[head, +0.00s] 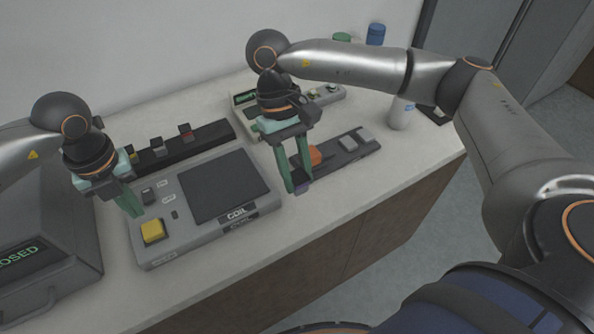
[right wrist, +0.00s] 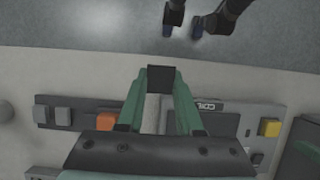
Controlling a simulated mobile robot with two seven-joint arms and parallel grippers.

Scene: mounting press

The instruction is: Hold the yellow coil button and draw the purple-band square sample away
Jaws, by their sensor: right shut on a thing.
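The coil unit (head: 238,234) is a grey box with a dark square plate, a COIL label and a yellow button (head: 152,231) at its front left corner. The button also shows in the right wrist view (right wrist: 270,127). My left gripper (head: 137,212) points down just behind the button; its fingers look together, and a small gap to the button seems to show. In the right wrist view the sample is a dark square end (right wrist: 160,78). Its height above the counter is unclear.
A dark rack (head: 349,150) right of the coil unit holds an orange block (head: 315,155) and grey blocks (head: 358,134). A grey case (head: 60,262) reading CLOSED stands at left. A white bottle (head: 401,114) stands at the right end. The counter's front strip is clear.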

